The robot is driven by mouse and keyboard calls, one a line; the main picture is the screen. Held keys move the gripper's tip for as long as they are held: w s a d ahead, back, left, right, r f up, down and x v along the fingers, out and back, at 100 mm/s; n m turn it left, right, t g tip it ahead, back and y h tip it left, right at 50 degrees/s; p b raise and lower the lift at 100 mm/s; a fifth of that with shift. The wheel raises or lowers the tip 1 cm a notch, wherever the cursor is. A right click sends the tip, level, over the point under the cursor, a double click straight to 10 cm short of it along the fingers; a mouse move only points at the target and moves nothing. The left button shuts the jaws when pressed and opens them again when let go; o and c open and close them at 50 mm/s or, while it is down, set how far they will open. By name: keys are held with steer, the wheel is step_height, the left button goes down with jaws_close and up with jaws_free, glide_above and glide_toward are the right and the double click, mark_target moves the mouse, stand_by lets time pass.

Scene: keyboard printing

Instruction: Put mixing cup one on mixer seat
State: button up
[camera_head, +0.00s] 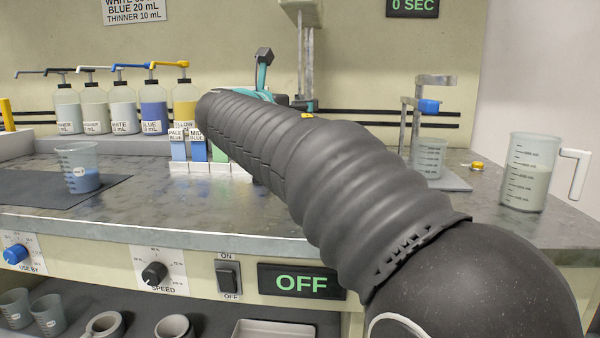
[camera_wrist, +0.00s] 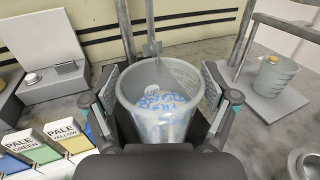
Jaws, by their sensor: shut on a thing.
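A clear, tapered mixing cup (camera_wrist: 158,122) is between the two fingers of my gripper (camera_wrist: 160,88) in the wrist view. The fingers press on its left and right sides, and it looks upright. Blue marks show on or through its wall; I cannot read its label. A thin mixer rod (camera_wrist: 151,45) hangs just behind the cup's rim. The mixer seat is hidden, and I cannot tell whether the cup touches a surface. In the head view my arm hides the cup; the mixer housing (camera_head: 299,12) shows above, and a teal part of my gripper (camera_head: 262,72) shows.
Another cup with blue liquid (camera_head: 84,180) stands on a dark mat at left. Pump bottles (camera_head: 153,112) and colour-labelled blocks (camera_wrist: 64,136) stand left of my arm. A stand with a cup (camera_head: 430,158) and a pitcher (camera_head: 528,175) are at right. The display (camera_head: 302,282) reads OFF.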

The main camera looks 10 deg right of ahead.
mark_target(300, 87)
steer(key=shift+w+d, duration=0.2)
steer(key=shift+w, duration=0.45)
steer(key=shift+w+d, duration=0.15)
steer(key=shift+w, duration=0.45)
steer(key=shift+m, duration=0.3)
steer(key=r, duration=0.1)
steer(key=w+d+r+p, duration=0.1)
steer(key=r, duration=0.1)
steer(key=shift+w+d+r+p, duration=0.25)
steer(key=shift+w+r+p, duration=0.05)
steer(key=shift+r, duration=0.05)
steer(key=shift+w+d+f, duration=0.1)
steer(key=shift+f, duration=0.05)
step_height(300, 87, down, 9)
steer(key=b, duration=0.3)
steer(key=shift+f, duration=0.15)
steer(key=shift+f, duration=0.2)
steer(key=o, duration=1.3)
steer(key=shift+c, duration=0.2)
